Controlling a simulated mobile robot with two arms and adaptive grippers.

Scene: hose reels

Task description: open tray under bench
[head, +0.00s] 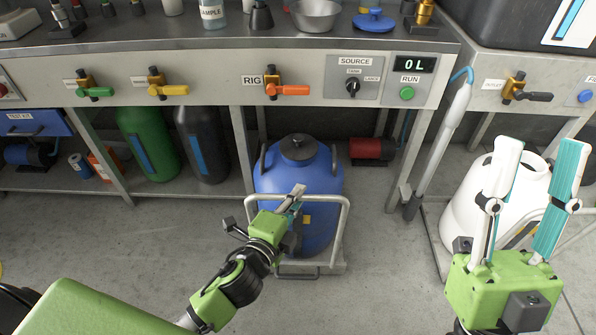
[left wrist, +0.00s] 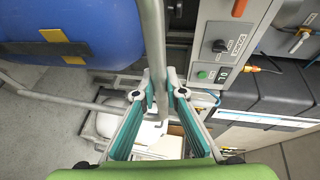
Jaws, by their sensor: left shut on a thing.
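The tray (head: 338,268) is a low grey platform with a blue drum (head: 318,178) standing on it. Its front edge projects out from under the bench. A grey tubular handle (head: 344,217) rises at its front; the handle bar also shows in the left wrist view (left wrist: 152,35). My left gripper (head: 298,196) is shut on the top bar of this handle, with the bar between its fingertips in the left wrist view (left wrist: 158,92). It hides part of the drum's front. My right gripper (head: 540,145) is open and empty, raised at the right in front of a white drum.
The steel bench (head: 200,60) runs across above the drum, with valves, a source panel (head: 353,78) and loose vessels. A green drum (head: 148,143) and a dark drum (head: 203,145) stand beneath it. A white drum (head: 470,210) stands right.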

